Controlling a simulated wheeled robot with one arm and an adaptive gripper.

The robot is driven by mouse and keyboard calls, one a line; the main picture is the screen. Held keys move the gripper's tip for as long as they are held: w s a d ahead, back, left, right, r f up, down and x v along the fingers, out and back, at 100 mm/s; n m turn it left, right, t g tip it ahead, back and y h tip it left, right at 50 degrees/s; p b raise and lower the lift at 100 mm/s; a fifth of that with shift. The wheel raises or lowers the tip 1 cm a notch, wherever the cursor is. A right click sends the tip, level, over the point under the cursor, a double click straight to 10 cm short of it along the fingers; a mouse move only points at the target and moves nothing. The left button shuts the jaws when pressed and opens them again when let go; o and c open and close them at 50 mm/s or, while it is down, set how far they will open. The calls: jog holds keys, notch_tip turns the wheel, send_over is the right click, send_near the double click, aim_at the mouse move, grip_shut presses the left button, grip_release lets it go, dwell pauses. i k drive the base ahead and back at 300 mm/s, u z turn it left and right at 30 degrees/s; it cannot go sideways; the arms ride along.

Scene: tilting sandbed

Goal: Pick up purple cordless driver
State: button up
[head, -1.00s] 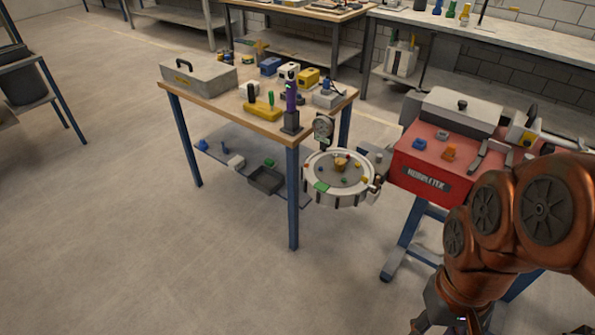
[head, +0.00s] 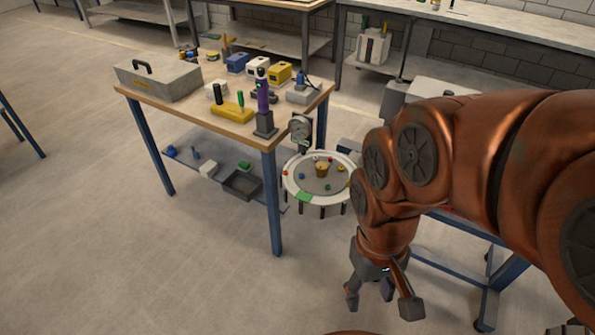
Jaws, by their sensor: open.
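The purple cordless driver (head: 263,98) stands upright at the front right corner of the wooden-topped workbench (head: 180,105), with its dark grey base on the bench top. My gripper (head: 378,302) hangs low at the lower middle right of the head view, pointing down over the floor.
A grey toolbox (head: 158,77) sits at the bench's left. A yellow holder (head: 233,113) with a green-handled tool is just left of the driver. A round sandbed (head: 305,197) stands right of the bench. My arm hides much of the red cart. Floor in front is clear.

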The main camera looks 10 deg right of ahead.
aim_at(262, 83)
jog(key=u, duration=0.8)
jog(key=i, duration=1.25)
jog(key=u, duration=0.15)
